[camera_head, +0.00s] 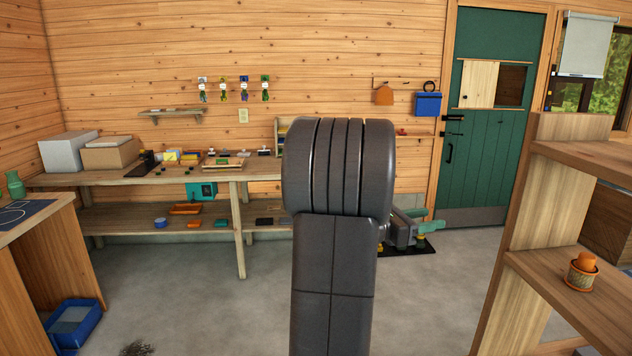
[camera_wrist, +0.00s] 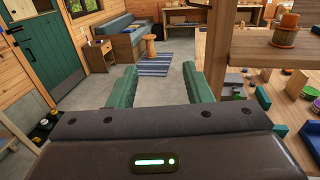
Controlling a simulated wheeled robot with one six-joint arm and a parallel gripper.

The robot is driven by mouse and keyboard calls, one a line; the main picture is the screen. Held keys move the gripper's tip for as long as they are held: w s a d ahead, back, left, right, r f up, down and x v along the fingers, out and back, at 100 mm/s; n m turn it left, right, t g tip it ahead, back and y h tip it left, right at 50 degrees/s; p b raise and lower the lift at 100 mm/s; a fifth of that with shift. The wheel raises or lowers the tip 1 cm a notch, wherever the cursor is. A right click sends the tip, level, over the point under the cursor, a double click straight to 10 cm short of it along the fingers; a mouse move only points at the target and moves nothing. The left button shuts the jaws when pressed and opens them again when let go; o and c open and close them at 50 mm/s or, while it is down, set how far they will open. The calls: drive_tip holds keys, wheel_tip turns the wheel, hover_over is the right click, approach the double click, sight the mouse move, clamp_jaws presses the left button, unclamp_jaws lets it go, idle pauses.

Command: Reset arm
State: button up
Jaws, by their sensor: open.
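My gripper (camera_wrist: 160,78) shows in the wrist view with its two green fingers spread well apart. Nothing is between them; bare grey floor shows through the gap. In the head view my arm rises through the middle of the picture. My gripper (camera_head: 430,221) shows partly to the right of the arm, with its green fingers pointing right toward the green door (camera_head: 496,120). The arm hides part of the gripper and wrist there. The gripper touches nothing that I can see.
A wooden workbench (camera_head: 110,178) with boxes and small items runs along the back wall. A shelf unit (camera_head: 520,215) at the right holds an orange pot (camera_head: 582,270). A blue bin (camera_head: 75,322) sits at lower left. A striped rug (camera_wrist: 153,64) lies beyond my gripper. The floor between is mostly clear.

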drive_tip(key=w+a+f+n+t+y+b, duration=0.2)
drive_tip(key=w+a+f+n+t+y, duration=0.1)
drive_tip(key=a+f, duration=0.7)
drive_tip(key=w+a+f+n+t+y+b, duration=0.2)
drive_tip(key=w+a+f+n+t+y, duration=0.2)
drive_tip(key=a+f+n+t+y, duration=0.2)
drive_tip(key=shift+a+f+t, duration=1)
drive_tip(key=shift+a+f, duration=0.95)
drive_tip(key=shift+f, duration=1.45)
drive_tip(key=shift+r, duration=0.1)
